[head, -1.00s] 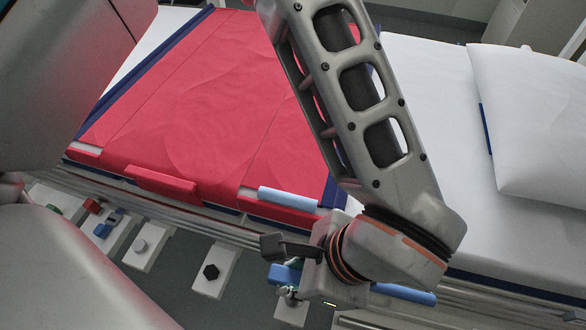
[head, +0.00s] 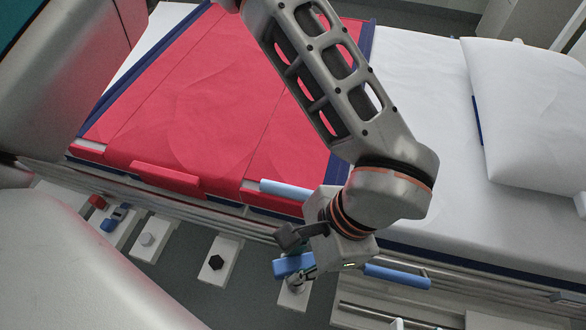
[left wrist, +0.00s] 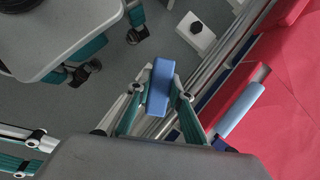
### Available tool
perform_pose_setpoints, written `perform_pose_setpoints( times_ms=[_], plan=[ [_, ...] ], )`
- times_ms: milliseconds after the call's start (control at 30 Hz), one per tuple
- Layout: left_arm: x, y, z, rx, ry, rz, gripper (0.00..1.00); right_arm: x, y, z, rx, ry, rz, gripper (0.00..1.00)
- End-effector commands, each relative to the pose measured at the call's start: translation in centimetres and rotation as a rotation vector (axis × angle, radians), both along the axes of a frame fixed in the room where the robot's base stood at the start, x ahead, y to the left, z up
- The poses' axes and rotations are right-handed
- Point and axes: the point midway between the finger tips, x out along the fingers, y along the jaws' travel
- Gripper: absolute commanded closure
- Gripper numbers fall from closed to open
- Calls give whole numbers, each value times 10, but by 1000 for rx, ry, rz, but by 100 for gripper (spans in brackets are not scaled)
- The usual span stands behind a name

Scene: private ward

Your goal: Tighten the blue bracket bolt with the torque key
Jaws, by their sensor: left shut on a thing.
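My left gripper (head: 304,274) is at the bed's near side, below the side rail. It is shut on a blue block (head: 292,264), likely the torque key's handle. The left wrist view shows the blue block (left wrist: 160,88) between both fingers. Its far end is hidden, so I cannot tell whether it touches a bolt. A pale plate (head: 293,299) shows just below the gripper. A small blue piece (head: 114,218) sits on a plate at the left; I cannot tell whether it is the bracket bolt. My right gripper is not in view.
A black hex head on a white plate (head: 216,262) and a grey hex head (head: 147,239) lie left of the gripper. A red piece (head: 97,202) is farther left. The bed with a red cover (head: 220,110) and light blue bars (head: 285,188) bounds the far side.

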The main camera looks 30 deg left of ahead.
Motion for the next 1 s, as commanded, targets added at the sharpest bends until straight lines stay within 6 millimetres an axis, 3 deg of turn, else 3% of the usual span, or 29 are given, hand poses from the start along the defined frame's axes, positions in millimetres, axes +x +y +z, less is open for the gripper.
perform_pose_setpoints(
  times_ms=[100, 300, 633, 767, 1000],
  plan=[
    [3, -1, 7, -10, -11, 227, 100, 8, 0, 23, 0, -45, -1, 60],
    [2, -1, 4, -11, -8, 450, 100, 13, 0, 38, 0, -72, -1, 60],
    [2, -2, 2, -11, -5, 475, 100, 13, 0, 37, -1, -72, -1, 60],
    [3, -1, 6, -15, -9, 605, 100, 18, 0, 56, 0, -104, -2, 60],
    [2, -2, 1, -13, -5, 599, 100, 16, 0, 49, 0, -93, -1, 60]
  ],
)
